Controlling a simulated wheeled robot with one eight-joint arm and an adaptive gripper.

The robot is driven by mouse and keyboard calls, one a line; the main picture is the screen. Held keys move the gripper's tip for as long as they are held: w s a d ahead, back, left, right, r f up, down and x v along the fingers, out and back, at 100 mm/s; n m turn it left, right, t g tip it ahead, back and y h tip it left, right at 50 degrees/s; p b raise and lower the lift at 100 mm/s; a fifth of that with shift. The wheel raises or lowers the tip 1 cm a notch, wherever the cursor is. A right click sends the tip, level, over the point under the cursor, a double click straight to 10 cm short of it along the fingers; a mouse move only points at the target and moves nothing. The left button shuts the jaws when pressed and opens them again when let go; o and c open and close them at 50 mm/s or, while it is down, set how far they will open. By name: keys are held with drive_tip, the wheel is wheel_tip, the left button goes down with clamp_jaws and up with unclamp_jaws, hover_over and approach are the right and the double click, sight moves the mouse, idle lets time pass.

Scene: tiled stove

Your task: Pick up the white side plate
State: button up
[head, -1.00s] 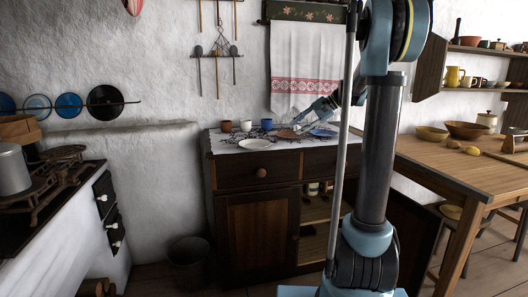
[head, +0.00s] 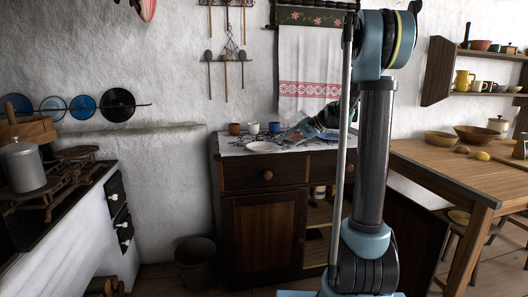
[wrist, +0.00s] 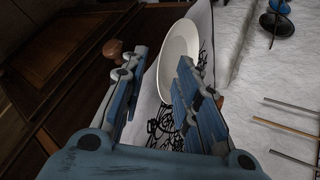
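The white side plate (head: 262,147) lies on the patterned cloth on top of the dark wooden cabinet, near its front edge. In the wrist view the plate (wrist: 178,50) shows beyond and partly between my fingers, its lower right part hidden by the right finger. My gripper (head: 294,136) is just right of the plate in the head view, low over the cabinet top. In the wrist view my gripper (wrist: 162,62) is open, with its fingers apart and nothing held. I cannot tell whether a finger touches the plate.
A terracotta cup (head: 235,128), a white cup (head: 253,127) and a blue cup (head: 274,127) stand behind the plate. The wall rises close behind them. The stove (head: 80,205) is at left and a wooden table (head: 450,168) at right.

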drive_tip(key=x, duration=0.5)
drive_tip(key=shift+w+a, duration=0.25)
drive_tip(key=shift+c, duration=0.6)
clamp_jaws()
